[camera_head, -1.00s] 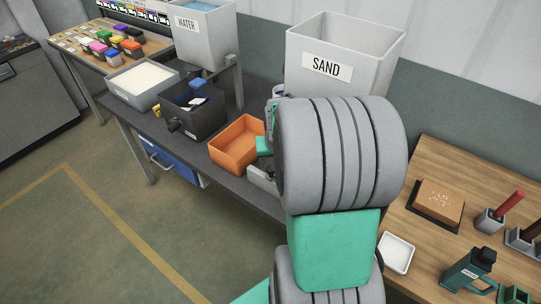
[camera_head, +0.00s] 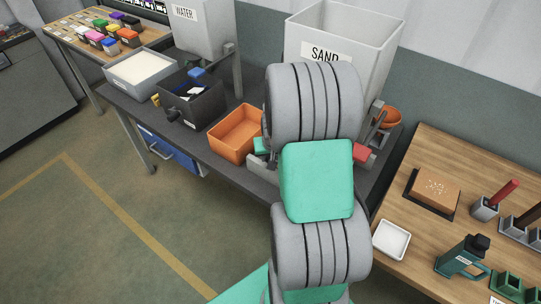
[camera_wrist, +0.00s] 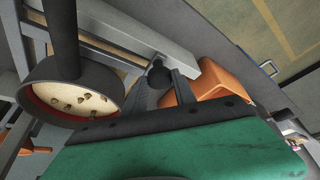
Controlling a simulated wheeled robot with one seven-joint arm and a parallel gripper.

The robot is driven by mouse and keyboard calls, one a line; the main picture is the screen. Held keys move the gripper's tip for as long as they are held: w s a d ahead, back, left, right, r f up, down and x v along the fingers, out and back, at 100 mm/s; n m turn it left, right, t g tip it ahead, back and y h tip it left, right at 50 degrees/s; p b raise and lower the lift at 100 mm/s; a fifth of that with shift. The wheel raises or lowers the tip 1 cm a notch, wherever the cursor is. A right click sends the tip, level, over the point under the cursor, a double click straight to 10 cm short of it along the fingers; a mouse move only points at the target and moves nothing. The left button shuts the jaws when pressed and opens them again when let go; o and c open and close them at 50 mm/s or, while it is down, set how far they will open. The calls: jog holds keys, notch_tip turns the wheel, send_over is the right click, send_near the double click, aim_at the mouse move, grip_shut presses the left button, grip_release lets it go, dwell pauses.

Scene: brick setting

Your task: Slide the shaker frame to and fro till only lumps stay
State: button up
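In the wrist view a round dark-rimmed sieve (camera_wrist: 70,98) holds several tan lumps on a pale bottom. I take it for the shaker frame's sieve. My gripper (camera_wrist: 163,85) is to the right of it, with its green body along the lower edge. A dark round knob (camera_wrist: 160,72) shows between my grey fingers. I cannot tell whether the fingers press on it, or how it joins the sieve. In the head view my arm hides the gripper and most of the shaker.
An orange tray (camera_head: 235,132) stands on the dark bench beside my arm; it also shows in the wrist view (camera_wrist: 222,78). The sand bin (camera_head: 345,45) is behind. A black box (camera_head: 195,105) and a tray of pale powder (camera_head: 140,72) stand left. A wooden table (camera_head: 480,145) is at right.

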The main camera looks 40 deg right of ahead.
grip_shut()
dwell(0.9)
